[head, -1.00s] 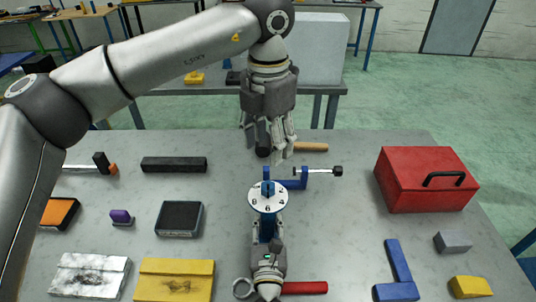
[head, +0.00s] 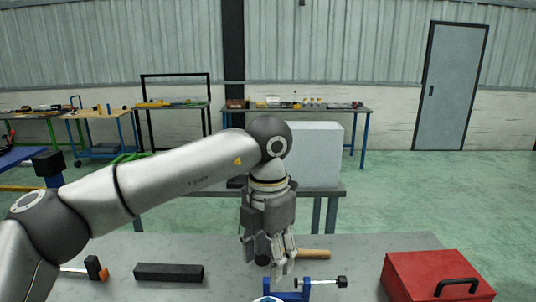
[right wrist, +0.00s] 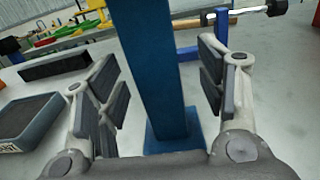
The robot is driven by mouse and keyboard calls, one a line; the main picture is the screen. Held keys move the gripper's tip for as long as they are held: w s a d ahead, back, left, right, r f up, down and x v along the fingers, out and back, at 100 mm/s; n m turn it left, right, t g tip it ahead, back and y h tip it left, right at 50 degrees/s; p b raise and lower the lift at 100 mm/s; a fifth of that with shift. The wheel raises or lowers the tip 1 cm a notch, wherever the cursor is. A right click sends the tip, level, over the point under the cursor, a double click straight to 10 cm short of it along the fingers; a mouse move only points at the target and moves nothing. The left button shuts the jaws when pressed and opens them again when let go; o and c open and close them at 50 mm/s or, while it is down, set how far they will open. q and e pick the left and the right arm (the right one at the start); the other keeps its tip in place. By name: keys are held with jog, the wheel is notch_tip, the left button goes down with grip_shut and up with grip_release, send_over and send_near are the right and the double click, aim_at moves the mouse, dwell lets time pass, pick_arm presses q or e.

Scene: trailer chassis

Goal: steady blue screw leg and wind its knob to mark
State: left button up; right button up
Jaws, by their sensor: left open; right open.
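The blue screw leg shows in the right wrist view as a blue upright post (right wrist: 160,75) on a square blue foot. My right gripper (right wrist: 158,62) is open, with a finger on each side of the post and gaps visible. In the head view only the top edge of the leg's pale round disc (head: 267,299) shows at the bottom; the rest is out of frame. My left gripper (head: 268,266) is open, pointing down, behind the disc and above the table. Its fingers hold nothing that I can see. The mark cannot be made out.
A blue clamp (head: 290,295) with a black-ended screw lies just beyond the leg. A wooden-handled tool (head: 313,254) lies behind it. A black bar (head: 169,272) is to the left and a red toolbox (head: 436,277) to the right on the grey table (head: 225,272).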

jog(key=shift+s+f+b, duration=0.1)
jog(key=shift+s+b, duration=0.35)
jog(key=shift+s, duration=3.55)
jog(key=shift+o, duration=0.4)
jog(key=o, duration=0.5)
jog(key=s, duration=1.2)
